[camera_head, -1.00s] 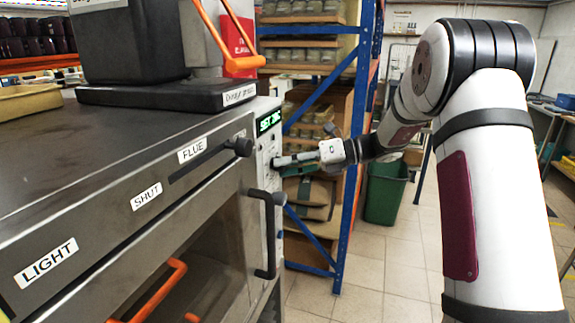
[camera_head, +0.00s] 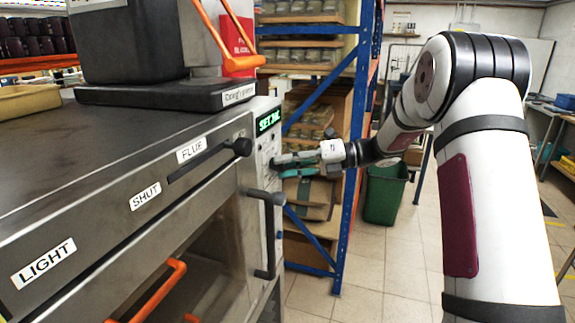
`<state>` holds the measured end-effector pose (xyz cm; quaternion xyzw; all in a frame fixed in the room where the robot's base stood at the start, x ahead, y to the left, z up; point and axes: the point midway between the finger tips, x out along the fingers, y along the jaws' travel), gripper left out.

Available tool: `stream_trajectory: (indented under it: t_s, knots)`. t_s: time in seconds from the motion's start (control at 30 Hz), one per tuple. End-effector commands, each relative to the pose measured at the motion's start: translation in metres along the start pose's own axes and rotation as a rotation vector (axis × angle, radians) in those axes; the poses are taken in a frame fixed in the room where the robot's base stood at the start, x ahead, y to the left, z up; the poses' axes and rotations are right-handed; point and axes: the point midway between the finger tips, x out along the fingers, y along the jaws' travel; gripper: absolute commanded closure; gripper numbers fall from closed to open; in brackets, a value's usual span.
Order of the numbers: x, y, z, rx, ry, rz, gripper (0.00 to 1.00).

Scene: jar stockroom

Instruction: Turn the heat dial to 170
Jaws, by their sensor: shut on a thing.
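The oven (camera_head: 85,160) fills the left side, with labels LIGHT, SHUT and FLUE on its front. Its narrow control panel (camera_head: 265,150) is at the right end, seen at a steep angle. A green lit display (camera_head: 269,120) at the top of the panel reads "SET" and a number that I cannot read surely. My gripper (camera_head: 277,162) reaches in from the right, its fingers shut at the panel just below the display. The heat dial lies at the fingertips and is mostly hidden by them; its pointer and marks cannot be made out.
A black door handle (camera_head: 268,235) stands out below my gripper, and a black flue knob (camera_head: 242,147) to its left. Blue-framed shelving (camera_head: 350,150) stands behind. A green bin (camera_head: 385,193) is on the floor, with clear tiles in front.

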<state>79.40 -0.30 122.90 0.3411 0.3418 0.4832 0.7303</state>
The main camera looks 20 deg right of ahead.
Motion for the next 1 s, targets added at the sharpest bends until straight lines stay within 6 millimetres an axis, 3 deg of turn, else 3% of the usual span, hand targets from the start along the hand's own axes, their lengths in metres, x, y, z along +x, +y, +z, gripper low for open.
stream_trajectory:
  t_s: [0.03, 0.1, 0.53, 1.0]
  knots:
    - [0.001, 0.000, 0.000, -0.001, 0.000, 0.001, 0.65]
    - [0.001, 0.000, 0.000, -0.001, 0.000, 0.001, 0.49]
    - [-0.008, 0.000, 0.001, -0.002, -0.002, -0.002, 0.49]
    - [-0.095, -0.001, 0.000, -0.001, -0.003, -0.002, 0.49]
